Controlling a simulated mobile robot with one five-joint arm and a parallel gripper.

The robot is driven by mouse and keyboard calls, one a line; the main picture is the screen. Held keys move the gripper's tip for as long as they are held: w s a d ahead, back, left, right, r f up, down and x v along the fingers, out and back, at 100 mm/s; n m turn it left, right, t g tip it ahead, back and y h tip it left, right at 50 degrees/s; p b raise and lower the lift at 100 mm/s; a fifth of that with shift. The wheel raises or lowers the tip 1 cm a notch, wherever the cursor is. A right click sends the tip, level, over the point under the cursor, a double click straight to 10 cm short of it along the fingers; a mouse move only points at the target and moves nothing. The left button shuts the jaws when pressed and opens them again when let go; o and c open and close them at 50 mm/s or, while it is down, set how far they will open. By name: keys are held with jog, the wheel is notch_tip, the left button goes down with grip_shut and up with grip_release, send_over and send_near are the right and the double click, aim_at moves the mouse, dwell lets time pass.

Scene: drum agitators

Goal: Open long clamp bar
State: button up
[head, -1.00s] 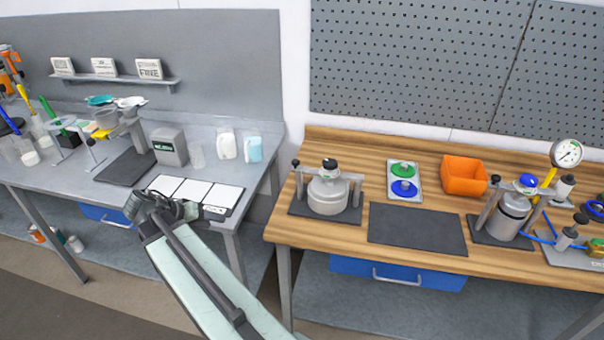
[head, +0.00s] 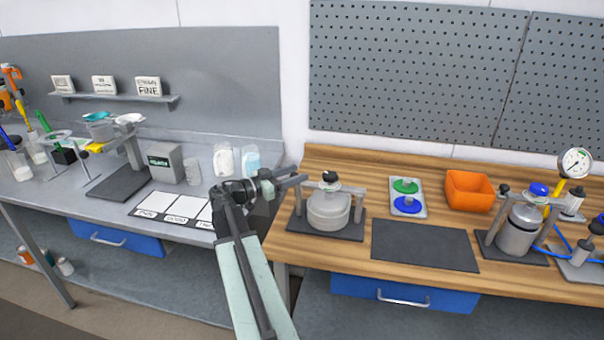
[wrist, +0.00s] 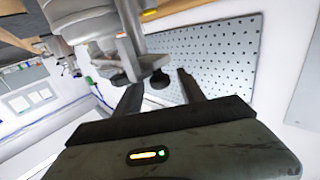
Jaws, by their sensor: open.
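A round grey drum (head: 328,212) stands in a clamp frame on a dark mat, at the left end of the wooden bench. The grey clamp bar (head: 350,190) runs across its top, with a black knob (head: 330,178) over the middle. My gripper (head: 296,181) is open at the left end of the clamp, its fingers pointing right and covering the left post top. In the wrist view, a dark knob (wrist: 160,82) on a grey clamp part shows between the two finger tips of my gripper (wrist: 160,88), apparently not gripped. Exact contact cannot be told.
Right of the drum lie a dark mat (head: 424,246), a tray with green and blue discs (head: 407,207) and an orange bin (head: 468,191). A second clamped vessel (head: 520,232) with a gauge stands further right. The grey bench (head: 80,215) is to the left.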

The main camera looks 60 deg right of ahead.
jog(key=x, duration=0.3)
grip_shut()
jog(key=shift+s+f, duration=0.1)
dwell(1.3)
